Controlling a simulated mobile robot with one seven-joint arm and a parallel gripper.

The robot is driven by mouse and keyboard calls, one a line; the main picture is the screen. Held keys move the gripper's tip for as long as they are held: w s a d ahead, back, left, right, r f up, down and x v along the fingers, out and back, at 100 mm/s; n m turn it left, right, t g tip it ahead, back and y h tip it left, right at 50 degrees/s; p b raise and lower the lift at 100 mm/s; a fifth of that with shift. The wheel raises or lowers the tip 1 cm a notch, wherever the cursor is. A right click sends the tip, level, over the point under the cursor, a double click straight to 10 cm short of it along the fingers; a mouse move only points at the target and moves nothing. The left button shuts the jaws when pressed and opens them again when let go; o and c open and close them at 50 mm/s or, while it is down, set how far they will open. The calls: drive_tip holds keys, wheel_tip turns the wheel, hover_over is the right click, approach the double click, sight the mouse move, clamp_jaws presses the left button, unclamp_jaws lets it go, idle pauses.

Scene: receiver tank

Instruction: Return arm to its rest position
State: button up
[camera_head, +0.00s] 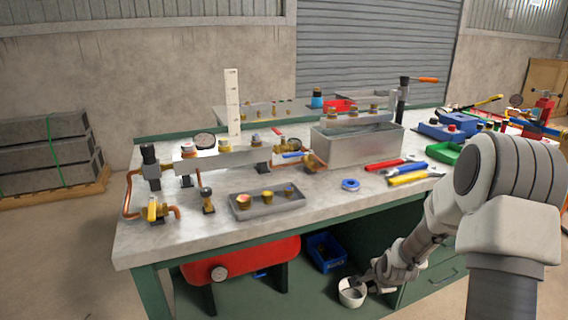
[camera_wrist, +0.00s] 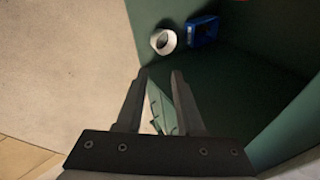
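My arm reaches down in front of the workbench from the right in the head view. My gripper (camera_head: 378,278) is low beside the bench's open lower bay. In the wrist view my gripper (camera_wrist: 160,73) shows two dark fingers spread apart with no object held between them. A white round cup (camera_head: 352,291) lies near the gripper in the head view. In the wrist view the cup (camera_wrist: 163,41) is beyond the fingertips, apart from them, on the green shelf. The rest position itself is not marked in view.
The green workbench (camera_head: 129,246) carries pipe fittings, a metal tank (camera_head: 350,150) and wrenches (camera_head: 410,178). A red receiver tank (camera_head: 240,264) and a blue bin (camera_head: 326,252) sit below. Drawers (camera_head: 440,272) are close to my forearm. Bare floor lies in front.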

drive_tip(key=s+a+r+n, duration=0.2)
drive_tip(key=s+r+n, duration=0.25)
drive_tip(key=r, duration=0.55)
drive_tip(key=s+a+r+n, duration=0.3)
drive_tip(key=s+r, duration=0.2)
drive_tip(key=r, duration=0.4)
drive_tip(key=s+a+r+n+p, duration=0.1)
drive_tip(key=s+a+r+n, duration=0.2)
drive_tip(key=s, duration=0.4)
drive_tip(key=s+r+n+g, duration=0.1)
drive_tip(key=s+r+n, duration=0.25)
drive_tip(key=s, duration=0.35)
drive_tip(key=s+a+r+n+p, duration=0.1)
drive_tip(key=s+a+r+n, duration=0.2)
drive_tip(key=s, duration=0.4)
wheel_tip(320, 180, up, 23)
drive_tip(key=d+p, duration=0.1)
drive_tip(key=p, duration=2)
drive_tip(key=shift+w, duration=0.25)
